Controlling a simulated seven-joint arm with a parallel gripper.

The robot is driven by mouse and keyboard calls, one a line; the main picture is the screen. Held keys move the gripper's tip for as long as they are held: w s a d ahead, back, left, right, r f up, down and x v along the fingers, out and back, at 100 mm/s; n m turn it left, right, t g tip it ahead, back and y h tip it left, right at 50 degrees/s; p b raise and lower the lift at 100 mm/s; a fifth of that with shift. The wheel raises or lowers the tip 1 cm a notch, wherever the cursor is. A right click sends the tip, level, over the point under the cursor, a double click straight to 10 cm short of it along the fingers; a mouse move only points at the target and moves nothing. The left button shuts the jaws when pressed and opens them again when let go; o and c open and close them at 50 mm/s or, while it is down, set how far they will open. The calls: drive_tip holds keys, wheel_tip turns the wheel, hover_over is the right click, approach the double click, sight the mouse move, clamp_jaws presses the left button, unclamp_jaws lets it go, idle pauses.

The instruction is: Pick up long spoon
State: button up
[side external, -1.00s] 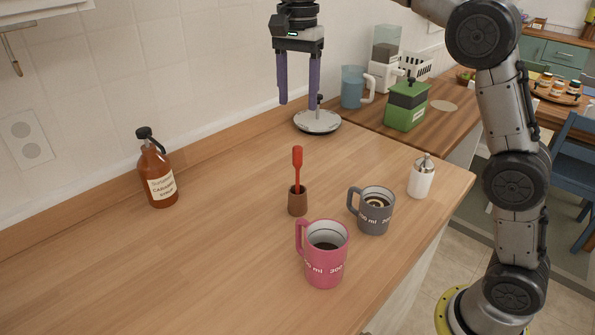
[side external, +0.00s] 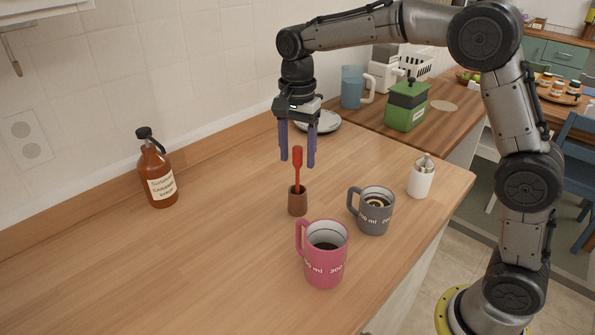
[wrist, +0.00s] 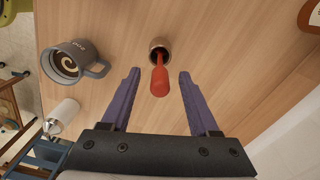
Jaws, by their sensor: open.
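The long spoon (side external: 297,166) is red and stands upright in a small brown cup (side external: 297,204) on the wooden counter. My gripper (side external: 298,164) is open and points down, with its purple fingers around the height of the spoon's top. In the wrist view the spoon (wrist: 159,78) shows ahead of and between the two fingertips of my gripper (wrist: 160,75), apart from both. The brown cup (wrist: 158,45) is just beyond it. The spoon's lower end is hidden inside the cup.
A grey mug (side external: 374,212) and a pink mug (side external: 325,258) stand close to the cup. A white dispenser (side external: 421,178) is to the right. A brown syrup bottle (side external: 157,178) stands at left by the wall. The counter between the bottle and cup is clear.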

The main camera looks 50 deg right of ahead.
drive_tip(key=shift+f, duration=0.4)
drive_tip(key=shift+c, duration=0.2)
clamp_jaws()
drive_tip(key=shift+r, duration=0.15)
